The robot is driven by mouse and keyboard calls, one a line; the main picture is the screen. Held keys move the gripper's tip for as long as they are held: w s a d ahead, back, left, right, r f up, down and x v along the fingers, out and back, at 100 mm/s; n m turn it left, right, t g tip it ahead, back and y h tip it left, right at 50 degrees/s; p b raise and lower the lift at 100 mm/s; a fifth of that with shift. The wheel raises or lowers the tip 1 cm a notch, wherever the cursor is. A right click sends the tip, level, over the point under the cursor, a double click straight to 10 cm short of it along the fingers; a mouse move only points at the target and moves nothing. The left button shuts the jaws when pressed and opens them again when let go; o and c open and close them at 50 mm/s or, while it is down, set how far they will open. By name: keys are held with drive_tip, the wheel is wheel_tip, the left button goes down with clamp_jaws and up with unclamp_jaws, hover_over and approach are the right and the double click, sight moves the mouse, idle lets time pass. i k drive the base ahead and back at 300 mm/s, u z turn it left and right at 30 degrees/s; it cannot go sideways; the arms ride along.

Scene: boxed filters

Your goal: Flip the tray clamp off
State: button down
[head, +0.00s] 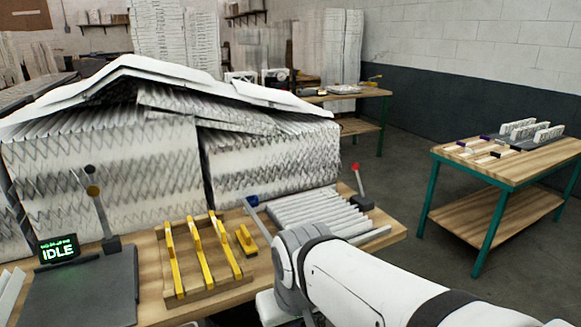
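A red-knobbed lever (357,184) stands nearly upright on a small dark base at the right end of the bench, beside a tray of pale ribbed strips (315,216). A blue-knobbed lever (256,208) leans at the tray's left side, its lower end hidden by my arm. I cannot tell for certain which lever is the tray clamp. My white arm reaches in from the lower right, its grey joint just in front of the tray. My gripper's fingers are not visible.
A wooden rack with yellow handled pieces (202,258), a dark plate (82,291), a taller lever (99,208) and a display reading IDLE (59,250) are on the left. Pleated filters (105,165) pile up behind. A separate table (510,170) stands right, with open floor between.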

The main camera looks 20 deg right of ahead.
sight(355, 166)
drive_tip(key=i, duration=0.95)
drive_tip(key=z, duration=0.05)
